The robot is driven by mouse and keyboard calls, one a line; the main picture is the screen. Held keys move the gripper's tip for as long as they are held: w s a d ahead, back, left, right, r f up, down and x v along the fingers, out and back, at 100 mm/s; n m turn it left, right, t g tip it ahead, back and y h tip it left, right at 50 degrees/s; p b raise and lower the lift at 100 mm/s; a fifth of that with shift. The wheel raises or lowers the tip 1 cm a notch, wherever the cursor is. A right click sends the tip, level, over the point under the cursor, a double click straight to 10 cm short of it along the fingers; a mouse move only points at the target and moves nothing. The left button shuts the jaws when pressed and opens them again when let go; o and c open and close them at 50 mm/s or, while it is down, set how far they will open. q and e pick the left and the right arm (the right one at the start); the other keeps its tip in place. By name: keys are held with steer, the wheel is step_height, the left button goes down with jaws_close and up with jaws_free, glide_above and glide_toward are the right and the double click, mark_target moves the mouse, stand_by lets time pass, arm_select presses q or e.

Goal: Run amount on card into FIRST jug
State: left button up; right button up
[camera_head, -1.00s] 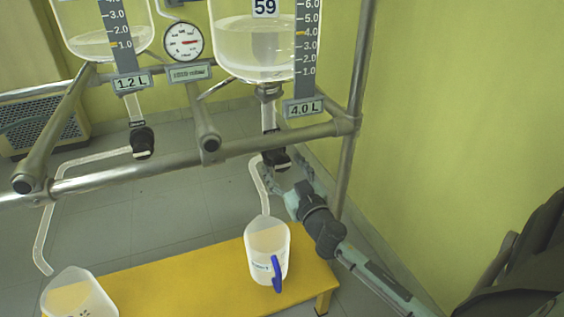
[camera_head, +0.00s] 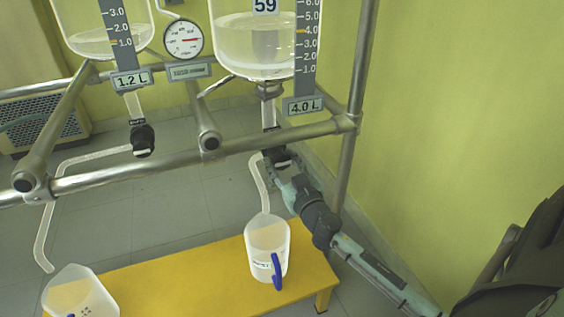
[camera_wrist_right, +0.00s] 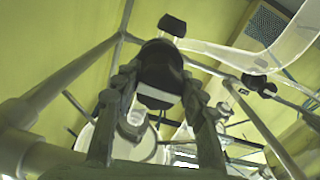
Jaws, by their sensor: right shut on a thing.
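The right glass vessel (camera_head: 255,50), tagged 59, holds clear liquid; its scale plate (camera_head: 304,106) reads 4.0 L. Under it is a black outlet valve (camera_head: 277,156), with a pale spout tube (camera_head: 261,187) leading down to a jug (camera_head: 267,240) with a blue handle. That jug stands upright and its label is too small to read. My right gripper (camera_head: 281,172) is shut on the valve; in the right wrist view the fingers (camera_wrist_right: 160,100) flank the valve's black body (camera_wrist_right: 161,66). A second jug (camera_head: 80,297) is at the lower left, partly cut off. My left gripper is not in view.
Both jugs stand on a yellow bench (camera_head: 190,272). The left vessel (camera_head: 108,40) reads 1.2 L and has its own valve (camera_head: 142,139) and tube. A steel pipe frame (camera_head: 180,162) crosses in front. A gauge (camera_head: 184,39) hangs between the vessels. A yellow wall closes the right side.

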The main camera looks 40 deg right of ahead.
steer(key=n, duration=0.3)
steer(key=shift+n, duration=0.8)
steer(key=shift+d+r+n, duration=0.1)
steer(key=shift+n, duration=0.4)
steer(key=shift+n+p, duration=0.35)
steer(key=shift+n, duration=0.55)
steer(key=n, duration=0.2)
steer(key=shift+n, duration=0.4)
steer(key=n+p, duration=0.1)
steer(key=n, duration=0.4)
steer(key=shift+r, duration=0.15)
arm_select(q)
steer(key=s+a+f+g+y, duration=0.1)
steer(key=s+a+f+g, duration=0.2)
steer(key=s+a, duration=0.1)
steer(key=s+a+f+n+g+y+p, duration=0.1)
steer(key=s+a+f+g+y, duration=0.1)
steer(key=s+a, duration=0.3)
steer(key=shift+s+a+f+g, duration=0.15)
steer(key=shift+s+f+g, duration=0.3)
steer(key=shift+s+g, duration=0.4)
arm_select(e)
steer(key=shift+n, duration=2.8)
